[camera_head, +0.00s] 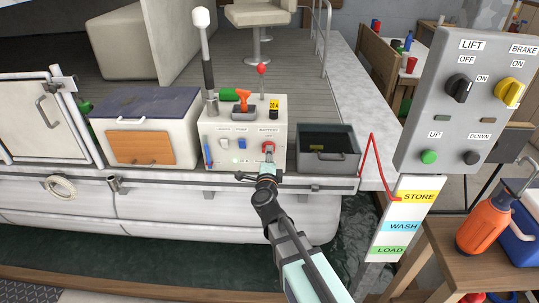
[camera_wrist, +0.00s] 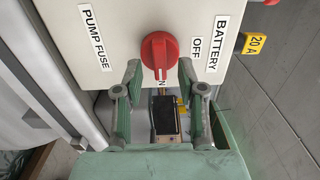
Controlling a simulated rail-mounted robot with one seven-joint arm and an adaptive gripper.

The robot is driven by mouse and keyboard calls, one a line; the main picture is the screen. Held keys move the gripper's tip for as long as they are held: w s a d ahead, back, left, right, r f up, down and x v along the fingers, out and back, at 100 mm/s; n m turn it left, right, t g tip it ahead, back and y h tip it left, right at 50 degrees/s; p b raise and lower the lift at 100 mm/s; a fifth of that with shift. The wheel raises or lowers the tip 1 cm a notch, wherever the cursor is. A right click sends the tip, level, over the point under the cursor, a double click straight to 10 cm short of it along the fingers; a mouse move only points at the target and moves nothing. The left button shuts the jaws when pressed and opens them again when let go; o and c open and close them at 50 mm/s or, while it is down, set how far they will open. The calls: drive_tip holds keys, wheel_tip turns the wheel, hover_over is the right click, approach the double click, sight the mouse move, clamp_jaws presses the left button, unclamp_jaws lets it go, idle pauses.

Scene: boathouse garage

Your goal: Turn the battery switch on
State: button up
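The red battery switch (camera_head: 268,147) is a rotary knob on the front of the white control box (camera_head: 222,133), under a BATTERY label. In the wrist view the knob (camera_wrist: 160,48) has its ridge running vertically, with its lower end towards a partly hidden label showing an "N". The OFF label (camera_wrist: 197,47) is to its right. My gripper (camera_head: 267,172) is in front of the knob. In the wrist view its two fingers (camera_wrist: 160,76) are spread, one each side of the knob's lower end, with gaps visible. Contact with the knob cannot be seen.
A grey open bin (camera_head: 328,163) stands right of the box; a lidded cabinet (camera_head: 143,115) stands left. A lever (camera_head: 207,70), an orange-handled tool (camera_head: 243,97) and a yellow 20 A fuse (camera_head: 273,104) are on top. A lift panel (camera_head: 465,105) is at right.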

drive_tip(key=s, duration=0.6)
drive_tip(key=shift+s, duration=0.1)
